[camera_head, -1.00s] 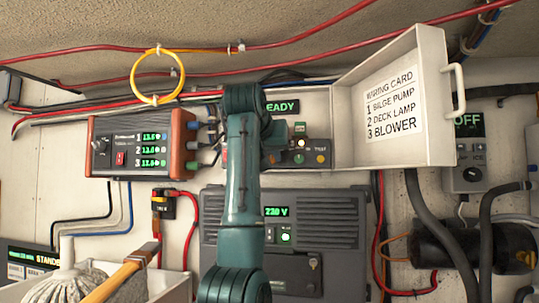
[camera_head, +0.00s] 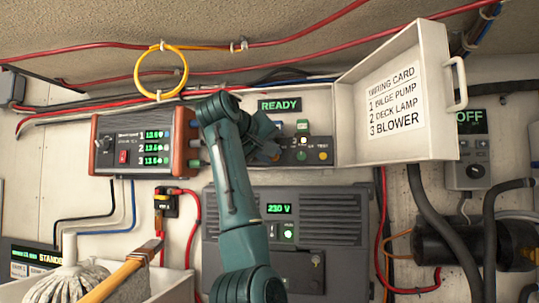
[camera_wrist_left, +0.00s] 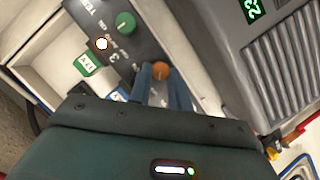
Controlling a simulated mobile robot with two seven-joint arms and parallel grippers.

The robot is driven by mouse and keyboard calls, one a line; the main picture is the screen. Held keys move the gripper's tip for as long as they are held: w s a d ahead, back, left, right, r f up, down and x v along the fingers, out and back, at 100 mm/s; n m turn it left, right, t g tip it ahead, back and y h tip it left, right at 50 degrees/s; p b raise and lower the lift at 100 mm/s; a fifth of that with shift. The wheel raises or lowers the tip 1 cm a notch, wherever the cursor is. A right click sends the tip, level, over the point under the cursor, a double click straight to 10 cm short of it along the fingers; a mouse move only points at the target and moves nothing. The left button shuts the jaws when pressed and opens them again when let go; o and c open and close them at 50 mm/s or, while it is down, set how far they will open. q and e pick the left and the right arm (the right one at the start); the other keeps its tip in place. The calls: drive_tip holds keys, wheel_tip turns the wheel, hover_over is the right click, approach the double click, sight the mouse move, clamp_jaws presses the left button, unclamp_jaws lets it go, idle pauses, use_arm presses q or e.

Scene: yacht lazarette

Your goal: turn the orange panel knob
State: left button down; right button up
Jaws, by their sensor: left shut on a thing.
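The orange knob (camera_wrist_left: 161,70) shows in the left wrist view between the two blue-grey fingers of my left gripper (camera_wrist_left: 161,88). The gripper is shut on it. In the head view my left gripper (camera_head: 272,150) reaches the left part of the dark control panel (camera_head: 312,143), and its hand hides the orange knob there. A green knob (camera_wrist_left: 125,24) sits beside the orange one on the same panel, and it also shows in the head view (camera_head: 301,155). The knob's pointer angle cannot be read. My right gripper is not in view.
A green READY display (camera_head: 280,105) is above the panel. An open white cover (camera_head: 392,100) with a wiring card stands to the right. An orange-ended meter box (camera_head: 145,143) is left of my arm, and a grey 230 V unit (camera_head: 330,225) is below.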

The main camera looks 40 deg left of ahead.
use_arm(q)
drive_tip(key=shift+n, duration=0.3)
idle(0.4)
drive_tip(key=c, duration=1.3)
unclamp_jaws()
drive_tip(key=b+v, duration=0.6)
drive_tip(key=v, duration=0.7)
drive_tip(key=shift+s+f+b, duration=0.15)
drive_tip(key=shift+s+b, duration=0.05)
drive_tip(key=shift+b, duration=0.1)
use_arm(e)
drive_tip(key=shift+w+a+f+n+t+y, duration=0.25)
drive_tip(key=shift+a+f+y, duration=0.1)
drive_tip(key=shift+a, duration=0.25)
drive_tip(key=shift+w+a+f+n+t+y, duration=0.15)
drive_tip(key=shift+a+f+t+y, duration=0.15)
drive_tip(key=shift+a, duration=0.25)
